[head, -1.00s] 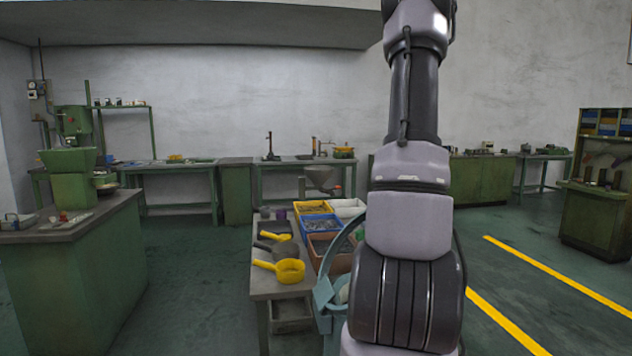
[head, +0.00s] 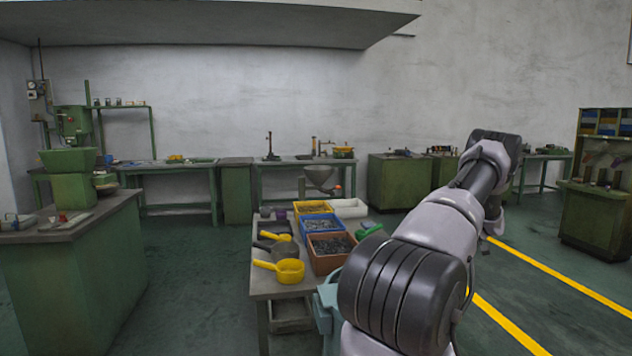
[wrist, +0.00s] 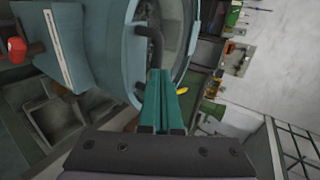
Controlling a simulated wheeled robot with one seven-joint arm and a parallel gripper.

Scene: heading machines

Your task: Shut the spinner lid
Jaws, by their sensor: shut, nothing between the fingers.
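The teal spinner (head: 327,308) stands at the right front of the workbench in the head view, mostly hidden behind my arm. In the wrist view its teal body (wrist: 105,45) fills the upper left and middle. A curved teal rim, seemingly the lid (wrist: 183,62), surrounds a greyish opening or window, with a dark bent handle (wrist: 155,42) near it. How far the lid is open cannot be told. My gripper (wrist: 160,74) is shut and empty, its green fingers overlapping the handle and rim in the picture; contact is unclear. The gripper is hidden in the head view.
The workbench (head: 262,287) beside the spinner holds a yellow scoop (head: 289,271), a brown bin (head: 325,265), a blue bin (head: 318,226) and other trays. A green machine bench (head: 75,275) stands at left. The floor between is clear. A red knob (wrist: 17,49) shows in the wrist view.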

